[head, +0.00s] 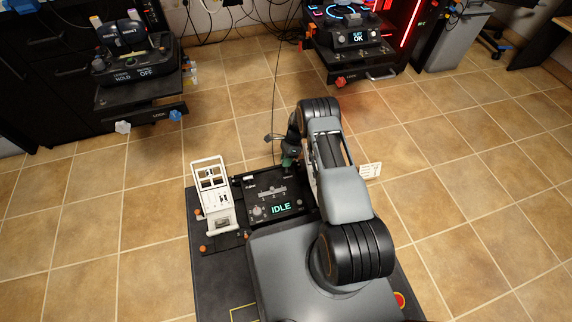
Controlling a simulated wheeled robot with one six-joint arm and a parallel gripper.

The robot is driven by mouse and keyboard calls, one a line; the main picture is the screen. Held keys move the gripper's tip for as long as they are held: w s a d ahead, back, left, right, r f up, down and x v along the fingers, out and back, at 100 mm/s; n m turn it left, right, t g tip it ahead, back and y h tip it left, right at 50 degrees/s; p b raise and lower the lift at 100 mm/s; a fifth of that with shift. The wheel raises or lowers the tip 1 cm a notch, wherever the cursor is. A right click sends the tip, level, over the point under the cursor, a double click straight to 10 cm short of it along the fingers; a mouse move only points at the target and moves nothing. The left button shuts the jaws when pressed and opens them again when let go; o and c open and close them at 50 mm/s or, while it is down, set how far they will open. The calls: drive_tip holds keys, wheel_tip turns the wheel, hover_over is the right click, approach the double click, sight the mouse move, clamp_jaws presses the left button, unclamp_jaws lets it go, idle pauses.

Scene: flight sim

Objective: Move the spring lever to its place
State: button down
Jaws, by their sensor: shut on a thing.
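My arm reaches away from my base over the deck in front of it. My gripper (290,153) points down near the far right corner of a black panel (253,196) that shows "IDLE" in green. It is shut on a small dark green piece (287,163), which seems to be the spring lever. The piece is small and partly hidden by the gripper and arm, so its shape is unclear. I cannot tell whether its lower end touches the panel.
A white upright rack (222,218) stands left of the panel on my deck. A black station with two levers (138,57) is at the far left. A lit console marked "OK" (358,38) is at the far right. Tiled floor (240,100) between them is mostly clear.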

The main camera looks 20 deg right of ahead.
drive_tip(key=shift+w+f+g, duration=0.35)
drive_tip(key=shift+g, duration=0.65)
drive_tip(key=shift+w, duration=0.1)
drive_tip(key=c, duration=1.1)
unclamp_jaws()
drive_tip(key=shift+w, duration=0.1)
drive_tip(key=shift+w+r, duration=0.1)
drive_tip(key=shift+r, duration=0.05)
drive_tip(key=v, duration=0.7)
drive_tip(key=shift+w+d, duration=0.1)
drive_tip(key=shift+d, duration=0.05)
drive_tip(key=shift+c, duration=0.2)
